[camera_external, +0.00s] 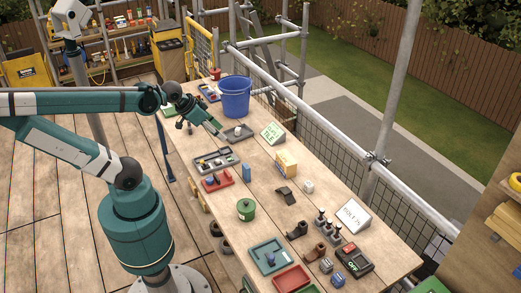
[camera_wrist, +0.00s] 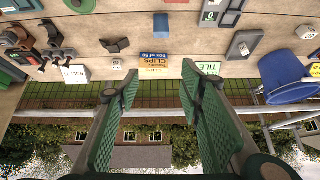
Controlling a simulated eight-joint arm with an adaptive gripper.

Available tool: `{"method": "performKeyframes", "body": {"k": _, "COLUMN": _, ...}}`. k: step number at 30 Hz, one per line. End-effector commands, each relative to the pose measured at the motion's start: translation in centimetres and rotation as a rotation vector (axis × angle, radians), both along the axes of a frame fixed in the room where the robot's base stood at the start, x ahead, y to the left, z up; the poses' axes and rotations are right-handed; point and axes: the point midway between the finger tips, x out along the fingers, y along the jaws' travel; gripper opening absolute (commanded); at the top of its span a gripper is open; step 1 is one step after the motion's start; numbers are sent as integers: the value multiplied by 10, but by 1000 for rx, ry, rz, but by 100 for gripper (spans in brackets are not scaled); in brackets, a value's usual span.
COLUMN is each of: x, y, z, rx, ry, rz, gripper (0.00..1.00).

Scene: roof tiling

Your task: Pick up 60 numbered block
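I cannot read the number 60 on any loose block. In the external view a grey block (camera_external: 326,265) and a blue block (camera_external: 338,279) sit at the near end of the bench, and a pale block (camera_external: 308,186) is near the middle. The pale block also shows in the wrist view (camera_wrist: 117,63). Another block (camera_external: 238,130) sits on a grey tray; it shows in the wrist view (camera_wrist: 244,48) with an unclear marking. An orange clips box (camera_wrist: 153,60) reads "box of 60". My gripper (camera_external: 215,128) is above the bench's far part; in the wrist view (camera_wrist: 160,75) its green fingers are apart and empty.
A blue bucket (camera_external: 235,97) stands behind my gripper.

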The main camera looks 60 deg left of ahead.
Motion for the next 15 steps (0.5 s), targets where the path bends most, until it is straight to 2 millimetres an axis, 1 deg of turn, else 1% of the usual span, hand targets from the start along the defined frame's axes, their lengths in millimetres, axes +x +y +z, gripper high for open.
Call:
{"method": "performKeyframes", "body": {"k": 8, "x": 28, "y": 26, "z": 11, "rx": 88, "ry": 45, "rz": -77, "gripper": 38}}
{"method": "performKeyframes", "body": {"k": 15, "x": 55, "y": 55, "z": 18, "rx": 171, "ry": 99, "rz": -168, "gripper": 38}}
